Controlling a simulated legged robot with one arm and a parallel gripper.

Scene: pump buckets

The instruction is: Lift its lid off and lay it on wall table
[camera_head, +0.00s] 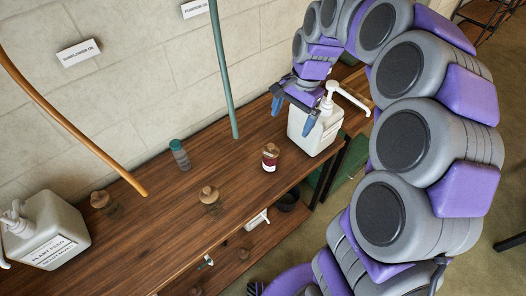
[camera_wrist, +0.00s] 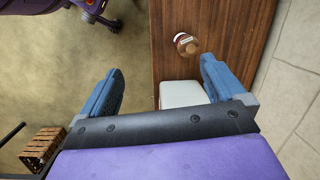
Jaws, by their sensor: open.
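A white pump bucket (camera_head: 315,133) stands upright at the right end of the wooden wall table (camera_head: 150,240). Its white pump (camera_head: 328,91) sticks up from the top, with the spout pointing right. My gripper (camera_head: 292,116) is open and empty, pointing down at the bucket's upper left side in the head view. I cannot tell whether a finger touches it. In the wrist view, the pale bucket top (camera_wrist: 182,94) shows partly between the spread fingers, nearer the right one; the gripper body hides the rest, and the pump does not show there.
A small red-labelled bottle (camera_head: 270,158) stands just left of the bucket. Glass jars (camera_head: 210,202), a teal-capped bottle (camera_head: 180,155) and a PLANT FEED pump bucket (camera_head: 48,232) stand further left. Orange (camera_head: 75,122) and green (camera_head: 223,75) hoses hang over the table. Bare wood lies between them.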

